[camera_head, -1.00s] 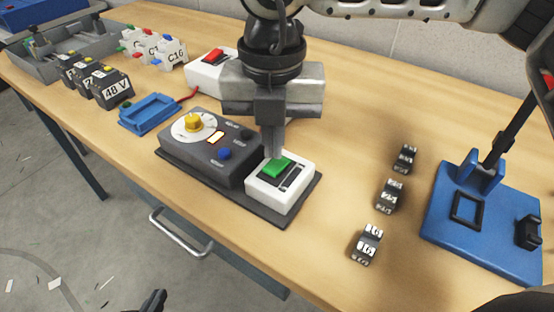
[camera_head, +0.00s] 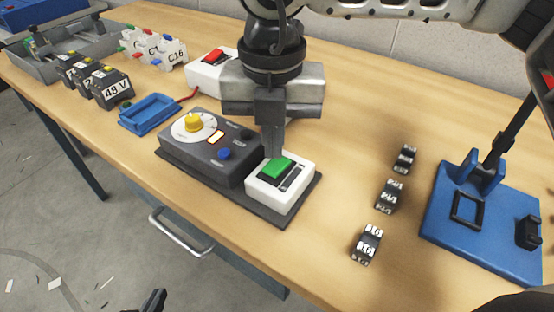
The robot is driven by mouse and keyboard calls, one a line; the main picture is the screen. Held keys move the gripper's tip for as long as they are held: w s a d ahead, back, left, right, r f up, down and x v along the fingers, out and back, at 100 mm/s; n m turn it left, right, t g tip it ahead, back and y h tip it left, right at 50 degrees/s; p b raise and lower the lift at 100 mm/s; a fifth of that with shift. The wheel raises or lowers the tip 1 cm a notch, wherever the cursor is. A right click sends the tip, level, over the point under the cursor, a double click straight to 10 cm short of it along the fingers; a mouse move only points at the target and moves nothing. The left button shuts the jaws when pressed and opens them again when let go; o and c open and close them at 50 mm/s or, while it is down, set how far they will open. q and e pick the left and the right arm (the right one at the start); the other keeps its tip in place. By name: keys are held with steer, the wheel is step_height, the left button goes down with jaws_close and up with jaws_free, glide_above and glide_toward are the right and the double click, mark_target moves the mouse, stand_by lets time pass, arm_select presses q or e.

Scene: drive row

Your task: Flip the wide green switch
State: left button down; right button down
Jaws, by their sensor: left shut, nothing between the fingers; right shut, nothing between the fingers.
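The wide green switch (camera_head: 277,169) is a green rocker in a white housing (camera_head: 267,197) on the dark base plate, right of the grey dial box. My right gripper (camera_head: 273,155) points down over it, shut and empty. Its fingertips are at the rocker's far left edge; I cannot tell whether they touch or hover just above. They hide a little of that edge. My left gripper (camera_head: 153,301) shows only as a dark tip at the bottom edge, shut and away from the bench objects.
The dial box (camera_head: 208,151) has a yellow knob (camera_head: 193,122) and a blue button. A white box with a red switch (camera_head: 213,56) stands behind it. Small dark blocks (camera_head: 368,243) and a blue stand (camera_head: 482,230) are to the right. The table between is clear.

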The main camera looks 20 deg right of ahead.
mark_target(271, 166)
steer(key=shift+f+b, duration=0.7)
stand_by(0.5)
steer(key=shift+s+a+f+b, duration=0.15)
steer(key=shift+a+f+b, duration=0.15)
steer(key=shift+f+b, duration=0.45)
steer(key=shift+w+d+f, duration=0.1)
steer(key=shift+w, duration=0.15)
steer(key=shift+w+d+r+p, duration=0.1)
steer(key=shift+d+r+p, duration=0.1)
steer(key=shift+r+p, duration=0.65)
steer(key=r, duration=0.3)
steer(key=shift+s+d+p, duration=0.15)
steer(key=shift+s+p, duration=0.05)
steer(key=shift+p, duration=0.1)
steer(key=shift+r+p, duration=0.7)
steer(key=shift+r, duration=0.7)
steer(key=shift+r, duration=0.1)
